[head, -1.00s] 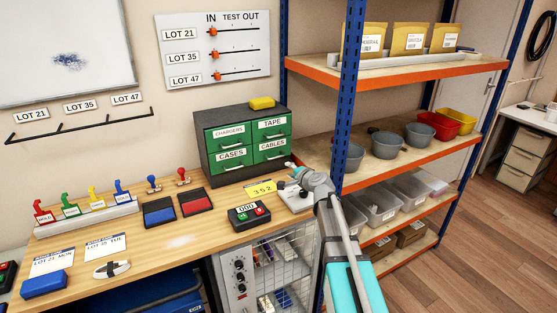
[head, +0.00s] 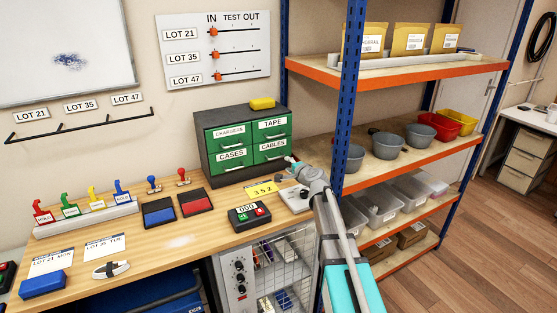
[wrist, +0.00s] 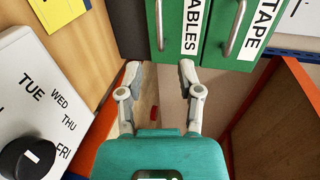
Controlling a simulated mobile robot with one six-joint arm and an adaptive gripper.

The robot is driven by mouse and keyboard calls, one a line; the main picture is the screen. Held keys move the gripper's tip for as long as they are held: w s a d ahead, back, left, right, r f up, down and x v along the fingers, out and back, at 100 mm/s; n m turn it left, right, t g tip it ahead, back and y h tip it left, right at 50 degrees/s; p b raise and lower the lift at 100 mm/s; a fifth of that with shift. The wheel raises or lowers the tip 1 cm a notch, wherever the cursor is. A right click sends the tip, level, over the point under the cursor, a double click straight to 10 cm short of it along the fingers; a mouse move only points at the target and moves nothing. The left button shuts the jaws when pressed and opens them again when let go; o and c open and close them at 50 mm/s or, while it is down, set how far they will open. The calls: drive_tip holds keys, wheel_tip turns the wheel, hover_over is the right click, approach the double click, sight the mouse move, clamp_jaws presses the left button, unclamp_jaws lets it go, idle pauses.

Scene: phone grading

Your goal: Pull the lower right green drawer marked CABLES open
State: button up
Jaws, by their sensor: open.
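The green CABLES drawer (head: 271,151) is the lower right one in a dark cabinet (head: 201,166) on the bench. It looks closed. In the wrist view the CABLES drawer (wrist: 172,40) is at the top, with its metal handle (wrist: 160,25) upright in the picture, left of the label. My gripper (wrist: 160,72) is open and empty, its two fingers apart just short of the drawer front, below the handle's end in that view. In the head view my gripper (head: 291,162) is at the cabinet's right front, close to the CABLES drawer. The handle is not between the fingers.
The TAPE drawer (head: 272,127) is directly above, and CASES (head: 231,159) is to the left. A weekday dial box (wrist: 38,105) is left of my gripper in the wrist view. The blue rack post (head: 350,100) stands close on the right. A yellow 352 card (head: 260,188) lies in front.

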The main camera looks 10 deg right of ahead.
sight(277, 158)
drive_tip(key=b+x, duration=0.2)
drive_tip(key=x, duration=0.8)
drive_tip(key=shift+w+a+f, duration=0.1)
drive_tip(key=shift+w, duration=0.2)
clamp_jaws()
